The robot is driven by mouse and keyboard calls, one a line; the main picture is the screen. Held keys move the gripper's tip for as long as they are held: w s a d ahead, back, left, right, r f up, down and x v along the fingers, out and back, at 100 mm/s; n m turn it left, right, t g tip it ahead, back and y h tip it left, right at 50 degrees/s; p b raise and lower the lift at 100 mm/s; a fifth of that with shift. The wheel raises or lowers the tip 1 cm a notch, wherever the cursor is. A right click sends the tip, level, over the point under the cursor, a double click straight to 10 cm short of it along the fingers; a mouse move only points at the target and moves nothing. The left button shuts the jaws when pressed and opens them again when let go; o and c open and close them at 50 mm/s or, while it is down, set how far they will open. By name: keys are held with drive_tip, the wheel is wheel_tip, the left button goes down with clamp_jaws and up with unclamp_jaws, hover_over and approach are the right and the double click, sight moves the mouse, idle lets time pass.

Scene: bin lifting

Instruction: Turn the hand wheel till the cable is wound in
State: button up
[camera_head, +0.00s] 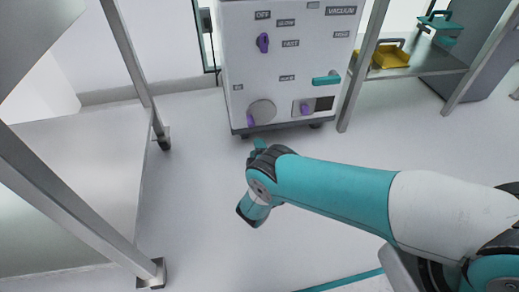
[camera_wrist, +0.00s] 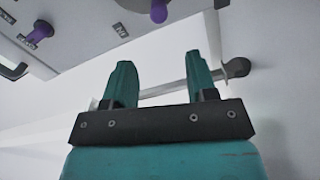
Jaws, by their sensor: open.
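A grey round hand wheel (camera_head: 262,111) with a purple handle (camera_head: 250,120) is low on the front of a white cabinet (camera_head: 290,62). My gripper (camera_head: 259,144) is in front of and below the wheel, apart from it. In the wrist view my gripper (camera_wrist: 160,82) is open, with nothing between its two teal fingers. A purple knob (camera_wrist: 158,11) shows at the top of that view, beyond the fingertips; I cannot tell whether it is the wheel's handle. I cannot make out a cable in either view.
The cabinet also carries a purple switch (camera_head: 263,43), a teal lever (camera_head: 327,80) and a small purple knob (camera_head: 304,109). A metal table (camera_head: 70,170) stands left. A shelf (camera_head: 395,72) with a yellow bin (camera_head: 390,56) stands right. The floor between is clear.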

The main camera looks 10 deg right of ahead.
drive_tip(key=shift+s+p, duration=2.1)
drive_tip(key=shift+p, duration=0.15)
